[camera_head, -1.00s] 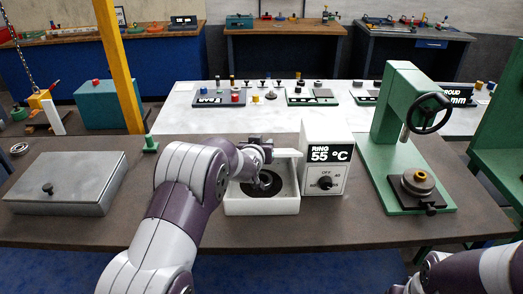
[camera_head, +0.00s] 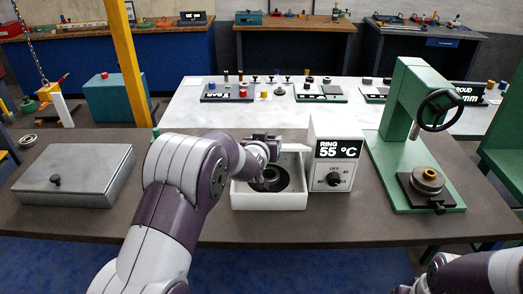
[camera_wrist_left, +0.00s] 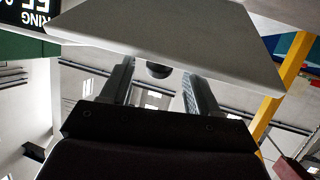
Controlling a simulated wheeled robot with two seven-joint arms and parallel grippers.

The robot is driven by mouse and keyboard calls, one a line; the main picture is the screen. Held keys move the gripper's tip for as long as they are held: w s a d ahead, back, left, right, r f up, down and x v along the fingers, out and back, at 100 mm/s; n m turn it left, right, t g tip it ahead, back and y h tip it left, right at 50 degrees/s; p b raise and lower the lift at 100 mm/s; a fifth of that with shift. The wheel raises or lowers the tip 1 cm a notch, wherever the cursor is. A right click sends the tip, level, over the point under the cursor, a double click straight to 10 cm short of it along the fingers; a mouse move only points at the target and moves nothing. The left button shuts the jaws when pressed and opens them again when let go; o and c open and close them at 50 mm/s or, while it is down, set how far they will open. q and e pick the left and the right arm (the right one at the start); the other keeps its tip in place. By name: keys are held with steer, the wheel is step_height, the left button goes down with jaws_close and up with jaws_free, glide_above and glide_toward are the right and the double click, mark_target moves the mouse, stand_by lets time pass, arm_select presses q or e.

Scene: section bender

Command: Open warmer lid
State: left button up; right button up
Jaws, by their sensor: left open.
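The warmer (camera_head: 268,198) is an open white box with a dark round plate inside, next to a white control box (camera_head: 333,160) reading "RING 55 °C". Its pale lid (camera_head: 293,147) is raised above the back of the box, partly hidden by my left gripper (camera_head: 264,146). In the left wrist view the lid (camera_wrist_left: 190,40) spans the top, with a dark round knob (camera_wrist_left: 158,70) between the spread fingers of my left gripper (camera_wrist_left: 156,78). The fingers look apart from the knob. My right arm shows at the lower right; its gripper is mostly cut off.
A grey metal box (camera_head: 75,175) with a black knob stands at the left of the brown bench (camera_head: 110,225). A green press (camera_head: 400,140) with a handwheel stands right of the control box. A yellow post (camera_head: 125,65) rises behind. The bench front is mostly clear.

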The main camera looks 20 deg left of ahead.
arm_select(q)
steer(key=b+v, duration=0.2)
steer(key=v, duration=0.7)
steer(key=shift+w+d, duration=0.1)
